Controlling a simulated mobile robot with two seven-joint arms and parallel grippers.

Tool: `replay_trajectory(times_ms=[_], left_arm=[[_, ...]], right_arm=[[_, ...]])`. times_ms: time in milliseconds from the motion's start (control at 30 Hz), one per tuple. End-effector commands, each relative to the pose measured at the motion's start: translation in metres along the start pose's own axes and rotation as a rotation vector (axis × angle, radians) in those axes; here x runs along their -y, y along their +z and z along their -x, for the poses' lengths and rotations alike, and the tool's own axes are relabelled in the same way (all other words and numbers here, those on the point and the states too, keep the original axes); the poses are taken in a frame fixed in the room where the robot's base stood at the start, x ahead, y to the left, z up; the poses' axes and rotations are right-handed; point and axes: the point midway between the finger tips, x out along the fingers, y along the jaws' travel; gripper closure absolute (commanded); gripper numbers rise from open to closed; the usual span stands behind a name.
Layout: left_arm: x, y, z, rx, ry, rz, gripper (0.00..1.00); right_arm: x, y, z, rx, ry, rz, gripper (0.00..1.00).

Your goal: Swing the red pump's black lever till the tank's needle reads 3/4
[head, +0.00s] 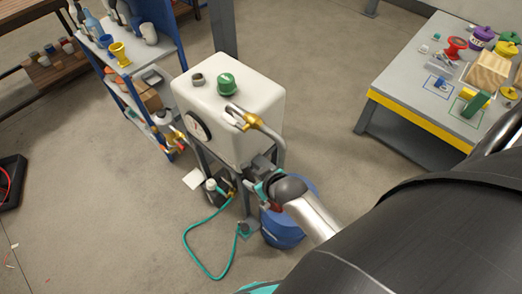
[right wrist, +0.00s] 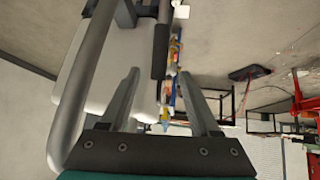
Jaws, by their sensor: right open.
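The red pump is mostly hidden behind my right arm and gripper. My right gripper (head: 259,165) is at the tank's lower right side. In the right wrist view its two fingers stand wide apart, with nothing clasped between them. A black sleeve on a rod, seemingly the lever (right wrist: 160,50), appears between the fingertips in that picture; I cannot tell how deep it sits. My left gripper is not in view.
A grey bent pipe (right wrist: 97,65) runs close by the left finger. A blue drum (head: 284,228) stands below my right wrist. A teal hose (head: 190,250) loops on the floor. A shelf (head: 112,62) is at left, a yellow-edged table (head: 415,118) at right.

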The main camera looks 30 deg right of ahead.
Motion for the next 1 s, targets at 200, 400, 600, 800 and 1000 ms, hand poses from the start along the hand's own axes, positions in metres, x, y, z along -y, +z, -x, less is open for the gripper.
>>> replay_trajectory(times_ms=[200, 400, 600, 800, 1000], left_arm=[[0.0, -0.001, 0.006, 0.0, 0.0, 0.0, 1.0], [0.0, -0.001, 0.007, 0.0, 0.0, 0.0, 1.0], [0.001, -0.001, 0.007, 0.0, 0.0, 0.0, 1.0], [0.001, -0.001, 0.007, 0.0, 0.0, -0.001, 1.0], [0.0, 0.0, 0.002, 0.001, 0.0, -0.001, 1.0]], right_arm=[[0.0, 0.0, 0.026, 0.0, 0.001, 0.0, 0.37], [0.0, 0.0, 0.034, 0.001, 0.001, 0.0, 0.37], [0.0, 0.0, 0.034, 0.001, 0.001, 0.0, 0.37], [0.0, 0.0, 0.034, 0.0, 0.001, 0.0, 0.37], [0.001, 0.001, 0.03, -0.011, 0.002, 0.002, 0.37]])
